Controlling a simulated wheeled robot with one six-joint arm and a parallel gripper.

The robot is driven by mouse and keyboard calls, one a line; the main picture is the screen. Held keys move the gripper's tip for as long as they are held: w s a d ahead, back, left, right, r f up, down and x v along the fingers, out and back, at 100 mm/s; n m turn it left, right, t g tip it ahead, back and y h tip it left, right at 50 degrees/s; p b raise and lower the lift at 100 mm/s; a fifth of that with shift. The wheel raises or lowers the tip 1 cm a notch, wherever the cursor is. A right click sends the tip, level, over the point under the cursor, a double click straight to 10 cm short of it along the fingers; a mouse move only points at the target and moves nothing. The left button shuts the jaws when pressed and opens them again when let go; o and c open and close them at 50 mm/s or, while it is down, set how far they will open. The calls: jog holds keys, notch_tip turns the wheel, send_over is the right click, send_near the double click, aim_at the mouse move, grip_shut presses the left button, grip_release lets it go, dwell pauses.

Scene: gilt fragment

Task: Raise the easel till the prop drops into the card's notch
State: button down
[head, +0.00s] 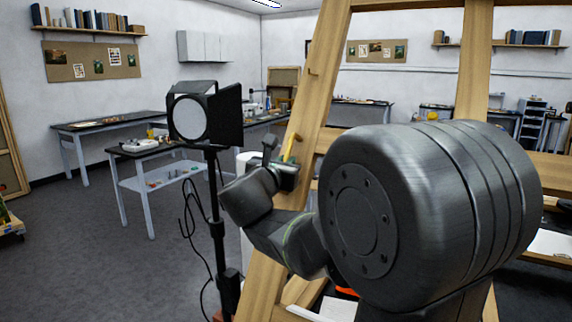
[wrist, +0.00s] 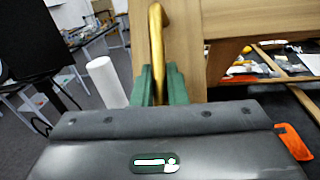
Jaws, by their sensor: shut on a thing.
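The wooden easel (head: 320,85) stands tall in front of me in the head view, partly hidden behind my arm. One of its wooden members (wrist: 235,22) fills the upper right of the wrist view. My gripper (head: 288,172) is at the easel's left upright. In the wrist view its green fingers (wrist: 159,88) are shut on a brass-coloured bent bar (wrist: 156,45), which runs up beside the wood. A bit of yellow (head: 290,147) shows at the gripper in the head view. I cannot make out the prop, the card or its notch.
A black studio lamp (head: 205,112) on a stand, with a hanging cable, is close to the left of my gripper. A white cylinder (wrist: 107,82) stands behind the fingers. Worktables (head: 110,122) line the back. Grey floor at left is mostly clear.

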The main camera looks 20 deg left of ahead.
jog(key=s+r+t+b, duration=0.2)
jog(key=s+b, duration=0.1)
jog(key=s, duration=0.4)
jog(key=shift+s+a+r, duration=0.25)
jog(key=shift+s+a, duration=0.05)
jog(key=shift+s, duration=0.05)
jog(key=c, duration=1.7)
grip_release()
jog(key=shift+w, duration=0.1)
jog(key=shift+o, duration=1.2)
jog(key=shift+s, duration=0.3)
jog(key=shift+w, duration=0.1)
jog(key=s+d+f+b, duration=0.1)
jog(key=s+f+b, duration=0.1)
jog(key=s, duration=1.1)
jog(key=shift+s+f, duration=0.25)
jog(key=shift+d, duration=0.1)
